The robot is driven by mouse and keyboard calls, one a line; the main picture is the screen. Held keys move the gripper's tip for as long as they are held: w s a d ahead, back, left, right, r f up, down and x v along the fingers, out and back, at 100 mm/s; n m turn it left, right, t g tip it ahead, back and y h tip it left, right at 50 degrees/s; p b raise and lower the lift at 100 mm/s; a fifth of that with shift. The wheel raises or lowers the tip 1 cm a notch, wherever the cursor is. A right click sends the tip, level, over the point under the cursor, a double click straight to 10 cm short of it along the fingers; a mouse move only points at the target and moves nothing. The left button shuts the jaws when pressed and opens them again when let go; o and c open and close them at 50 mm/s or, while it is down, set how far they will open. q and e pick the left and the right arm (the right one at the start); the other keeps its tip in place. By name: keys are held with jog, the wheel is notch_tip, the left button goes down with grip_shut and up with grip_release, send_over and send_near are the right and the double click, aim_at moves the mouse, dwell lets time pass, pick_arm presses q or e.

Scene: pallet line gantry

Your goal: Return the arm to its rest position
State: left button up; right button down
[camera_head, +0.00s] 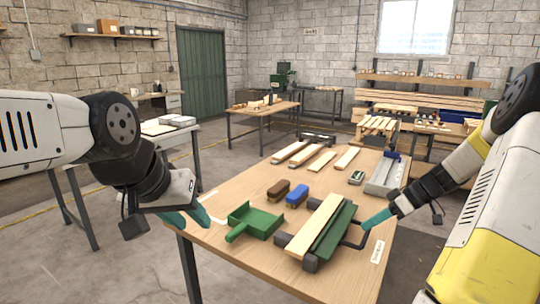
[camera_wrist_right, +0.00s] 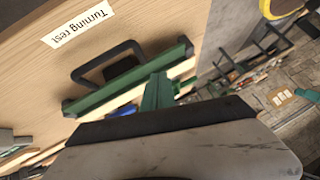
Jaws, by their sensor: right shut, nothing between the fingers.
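My right gripper (camera_head: 376,220) is shut and empty, at the right side of the workbench close to the black handle (camera_head: 361,239) of a green bar (camera_head: 334,232). In the right wrist view its teal fingers (camera_wrist_right: 157,92) appear in front of the green bar (camera_wrist_right: 110,97), and the black handle (camera_wrist_right: 104,62) is to their left; I cannot tell whether they touch. A pale board (camera_head: 316,226) lies alongside the green bar. My left gripper (camera_head: 198,215) is by the bench's left edge, apart from the dustpan; its finger gap is unclear.
On the workbench (camera_head: 290,279) are a green dustpan (camera_head: 258,221), a brown brush (camera_head: 278,189), a blue brush (camera_head: 297,194), several planks (camera_head: 321,161) and a grey tray (camera_head: 385,177). The bench's front is clear.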

jog(key=s+a+r+m+h, duration=0.35)
jog(key=s+a+r, duration=0.35)
jog(key=a+r, duration=0.3)
jog(key=s+a+r+m+t+h, duration=0.1)
jog(key=s+a+r+m+t, duration=0.1)
jog(key=s, duration=0.4)
jog(key=s+a+r+m+t+h, duration=0.1)
jog(key=s+a+r+m+h, duration=0.1)
jog(key=s, duration=0.5)
notch_tip(320, 180, up, 2)
jog(key=shift+s+a+r+m+t, duration=0.25)
jog(key=shift+a+m+t, duration=0.15)
jog(key=shift+a+m, duration=0.55)
